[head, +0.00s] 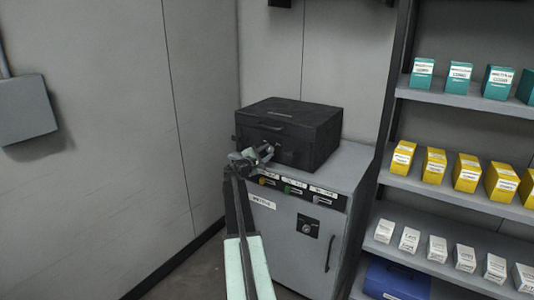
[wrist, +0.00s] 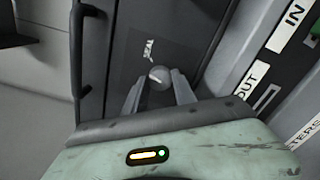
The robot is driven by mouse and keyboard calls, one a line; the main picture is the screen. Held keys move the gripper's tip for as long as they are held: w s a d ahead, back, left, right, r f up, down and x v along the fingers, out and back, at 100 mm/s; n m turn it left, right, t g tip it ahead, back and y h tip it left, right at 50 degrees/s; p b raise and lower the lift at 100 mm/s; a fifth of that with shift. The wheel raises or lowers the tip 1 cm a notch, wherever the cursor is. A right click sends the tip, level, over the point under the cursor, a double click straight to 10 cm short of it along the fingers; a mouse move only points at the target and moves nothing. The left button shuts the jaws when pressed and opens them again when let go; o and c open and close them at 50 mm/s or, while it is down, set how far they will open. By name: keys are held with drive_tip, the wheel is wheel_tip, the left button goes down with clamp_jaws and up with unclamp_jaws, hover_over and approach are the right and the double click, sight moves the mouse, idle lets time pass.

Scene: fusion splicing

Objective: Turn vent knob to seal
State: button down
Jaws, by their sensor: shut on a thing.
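The vent knob (wrist: 159,74) is a small round grey knob on the front of the black case (head: 295,123), beside a white label that seems to read SEAL (wrist: 147,48). My gripper (wrist: 158,86) has one finger on each side of the knob and is shut on it. In the head view my gripper (head: 264,153) is at the case's front face and hides the knob. The knob has a pale mark on its face, but its exact turn is hard to read.
The case stands closed on a grey cabinet (head: 304,252) with labelled slots along its top front. The case's handle (wrist: 77,50) is left of my fingers in the wrist view. Shelves (head: 455,100) with teal, yellow and white boxes stand at right. A wall box (head: 25,108) hangs at left.

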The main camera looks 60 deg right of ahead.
drive_tip(key=m, duration=0.6)
drive_tip(key=shift+s, duration=0.1)
idle(0.5)
drive_tip(key=c, duration=1)
unclamp_jaws()
drive_tip(key=a, duration=0.7)
drive_tip(key=shift+a, duration=0.4)
